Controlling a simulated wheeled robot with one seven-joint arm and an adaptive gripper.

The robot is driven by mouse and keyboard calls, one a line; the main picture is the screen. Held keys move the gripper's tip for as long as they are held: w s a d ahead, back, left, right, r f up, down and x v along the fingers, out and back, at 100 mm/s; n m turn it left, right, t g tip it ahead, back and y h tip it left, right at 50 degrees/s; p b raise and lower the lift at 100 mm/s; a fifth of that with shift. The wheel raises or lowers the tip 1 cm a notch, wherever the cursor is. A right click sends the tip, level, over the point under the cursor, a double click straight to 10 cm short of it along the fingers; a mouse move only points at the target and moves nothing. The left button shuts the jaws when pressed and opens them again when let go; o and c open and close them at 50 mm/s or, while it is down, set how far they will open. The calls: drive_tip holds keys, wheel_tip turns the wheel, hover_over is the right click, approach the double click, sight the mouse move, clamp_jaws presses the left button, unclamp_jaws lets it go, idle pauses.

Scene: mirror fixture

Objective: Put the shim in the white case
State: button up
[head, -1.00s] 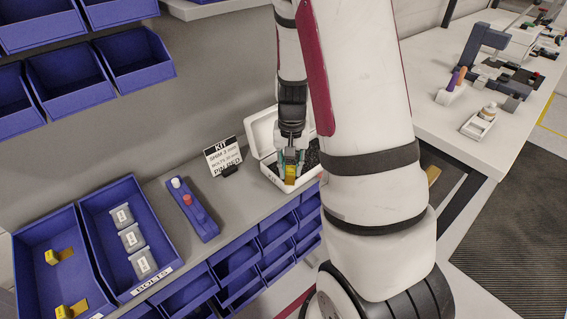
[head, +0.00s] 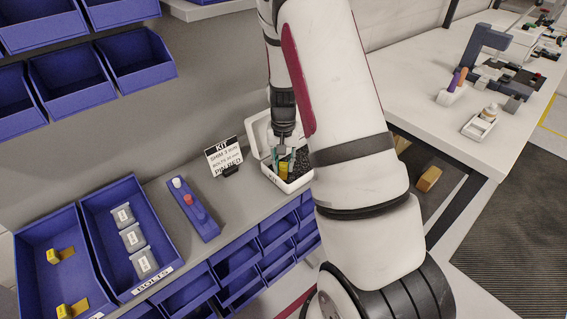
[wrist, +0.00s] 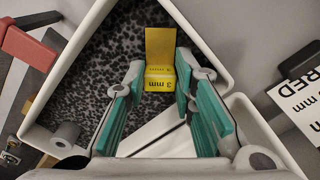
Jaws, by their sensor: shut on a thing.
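The yellow shim (head: 285,169), marked 3 mm, is between the fingers of my gripper (head: 284,157). The white case (head: 289,190) stands open on the bench ledge, lid raised at the back, with dark speckled foam inside. In the wrist view, the shim (wrist: 159,82) shows between the teal finger pads of my gripper (wrist: 160,75), in front of the foam inside the outline of the white case (wrist: 68,62). My gripper is shut on the shim, over the case opening. I cannot tell whether the shim touches the foam.
A KIT sign (head: 224,157) stands left of the case. A blue holder (head: 205,224) with a white and a red knob is further left. Blue bins hold grey bolt boxes (head: 132,238) and more yellow shims (head: 54,256). A white workbench (head: 450,135) is at right.

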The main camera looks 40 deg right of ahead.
sight(283, 165)
drive_tip(key=shift+f, duration=0.1)
drive_tip(key=o, duration=0.8)
drive_tip(key=shift+c, duration=0.2)
wheel_tip(283, 165, up, 12)
drive_tip(key=s+a+r+n+t, duration=0.1)
drive_tip(key=s+a+r+n, duration=0.1)
drive_tip(key=s+a+r, duration=0.35)
drive_tip(key=s+a+r+n+t, duration=0.1)
drive_tip(key=s+a+r+n, duration=0.1)
drive_tip(key=a+r, duration=0.5)
drive_tip(key=s+a+r+n+t, duration=0.1)
drive_tip(key=s+a+r+n, duration=0.1)
drive_tip(key=s, duration=0.6)
drive_tip(key=s+a+r+n+t, duration=0.1)
drive_tip(key=s+a+r+n, duration=0.1)
drive_tip(key=s+a, duration=0.3)
drive_tip(key=s+r, duration=0.1)
drive_tip(key=s, duration=0.2)
drive_tip(key=shift+r+n, duration=0.25)
drive_tip(key=shift+n, duration=0.05)
